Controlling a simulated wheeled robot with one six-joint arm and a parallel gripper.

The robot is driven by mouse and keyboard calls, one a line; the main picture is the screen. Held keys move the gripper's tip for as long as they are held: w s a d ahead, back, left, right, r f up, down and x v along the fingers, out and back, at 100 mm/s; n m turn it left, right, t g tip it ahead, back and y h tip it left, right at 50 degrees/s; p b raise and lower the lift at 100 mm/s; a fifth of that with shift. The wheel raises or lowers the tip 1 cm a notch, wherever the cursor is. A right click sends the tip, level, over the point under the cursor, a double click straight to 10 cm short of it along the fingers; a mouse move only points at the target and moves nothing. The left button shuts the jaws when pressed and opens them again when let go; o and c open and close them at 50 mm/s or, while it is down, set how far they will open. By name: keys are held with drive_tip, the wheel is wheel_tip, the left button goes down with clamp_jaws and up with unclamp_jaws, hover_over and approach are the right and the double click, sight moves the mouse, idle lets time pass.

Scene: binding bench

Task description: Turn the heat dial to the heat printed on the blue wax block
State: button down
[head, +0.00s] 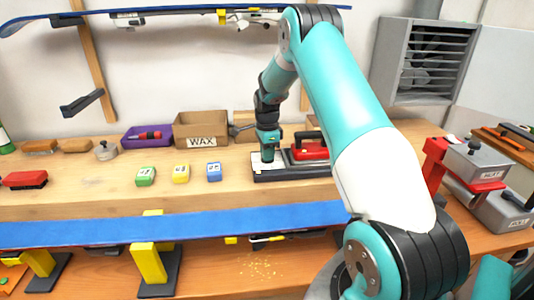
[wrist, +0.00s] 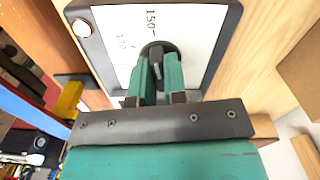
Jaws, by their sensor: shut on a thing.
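The blue wax block (head: 214,172) stands on the bench at the right end of a row with a yellow block (head: 181,173) and a green block (head: 146,176). Its label is too small to read. My gripper (wrist: 158,72) points down at the white panel (wrist: 120,18) and is shut on the black heat dial (wrist: 157,48). The panel shows a printed "150" and a fainter number beside it, partly unreadable. In the head view my gripper (head: 267,155) hides the dial on the dark-edged station (head: 290,172).
A red iron (head: 309,149) rests on the station just right of my gripper. A cardboard WAX box (head: 201,130) and a purple tray (head: 147,136) stand behind the blocks. A blue ski (head: 170,229) runs along the front on yellow supports.

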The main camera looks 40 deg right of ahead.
drive_tip(key=shift+w+r, duration=0.1)
drive_tip(key=c, duration=1.2)
unclamp_jaws()
drive_tip(key=shift+o, duration=0.2)
wheel_tip(320, 180, up, 17)
drive_tip(key=b, duration=0.2)
drive_tip(key=shift+r, duration=0.2)
drive_tip(key=s+a+r+n+t+y, duration=0.1)
drive_tip(key=s+a+n, duration=0.55)
drive_tip(key=a, duration=0.65)
drive_tip(key=s+a+r+n+y, duration=0.1)
drive_tip(key=s+a+n, duration=0.2)
drive_tip(key=a+n, duration=0.8)
drive_tip(key=s+a+f+n+y, duration=0.1)
drive_tip(key=s+a+n, duration=0.5)
drive_tip(key=s, duration=0.4)
drive_tip(key=s+a+f+n+g+y, duration=0.1)
drive_tip(key=s+a+f+n, duration=0.1)
drive_tip(key=s+a+n, duration=0.5)
drive_tip(key=s+a, duration=0.1)
drive_tip(key=s, duration=0.3)
drive_tip(key=shift+a, duration=0.3)
